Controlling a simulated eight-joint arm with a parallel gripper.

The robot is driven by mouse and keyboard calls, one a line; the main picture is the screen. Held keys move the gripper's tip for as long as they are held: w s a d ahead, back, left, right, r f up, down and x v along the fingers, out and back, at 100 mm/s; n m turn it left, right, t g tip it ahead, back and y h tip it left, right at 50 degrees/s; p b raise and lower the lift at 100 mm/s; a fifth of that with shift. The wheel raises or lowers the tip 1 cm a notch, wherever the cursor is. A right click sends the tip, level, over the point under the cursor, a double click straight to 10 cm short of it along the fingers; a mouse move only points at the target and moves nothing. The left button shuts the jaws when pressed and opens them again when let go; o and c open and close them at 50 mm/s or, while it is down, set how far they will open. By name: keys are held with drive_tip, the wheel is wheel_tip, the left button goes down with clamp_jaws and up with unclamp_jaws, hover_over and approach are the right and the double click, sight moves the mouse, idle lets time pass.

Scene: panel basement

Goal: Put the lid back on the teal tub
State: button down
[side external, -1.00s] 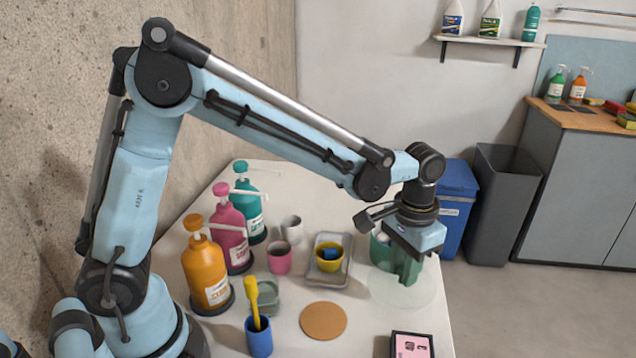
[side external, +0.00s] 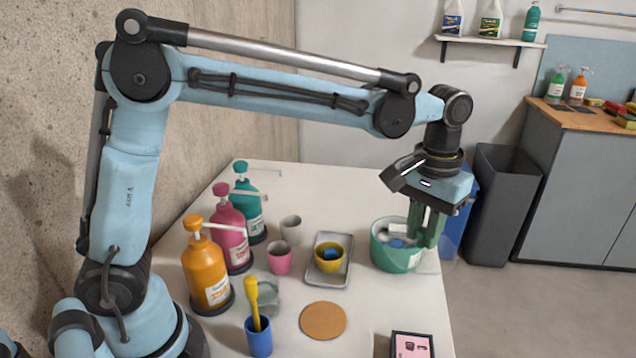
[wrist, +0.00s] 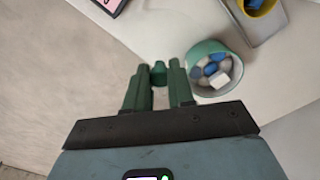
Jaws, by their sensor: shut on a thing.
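The teal tub (side external: 396,261) stands upright and uncovered by any opaque lid near the table's right edge, with white, grey and blue pieces inside. In the wrist view the tub (wrist: 208,94) lies right of my fingertips. My gripper (side external: 428,238) is above the tub's right side in the side view. In the wrist view my gripper (wrist: 160,69) is shut on a small green knob (wrist: 158,76), which looks like the handle of a clear lid. The lid's disc is hard to make out now, so I cannot tell its exact tilt or whether it touches the tub.
A grey tray (side external: 330,276) with a yellow bowl (side external: 329,264) stands left of the tub. A cork mat (side external: 323,320), pink cup (side external: 280,258), blue cup (side external: 259,337) and pump bottles (side external: 208,272) are farther left. A dark-framed card (side external: 412,345) lies at the front.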

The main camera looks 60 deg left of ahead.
drive_tip(key=w+a+n, duration=0.3)
drive_tip(key=w+a, duration=0.4)
drive_tip(key=a, duration=0.4)
drive_tip(key=shift+w+d+f, duration=0.1)
drive_tip(key=shift+f, duration=1.25)
drive_tip(key=shift+w+f, duration=0.1)
drive_tip(key=shift+f, duration=1.2)
drive_tip(key=shift+f, duration=0.2)
drive_tip(key=shift+c, duration=2.1)
unclamp_jaws()
wheel_tip(320, 180, up, 7)
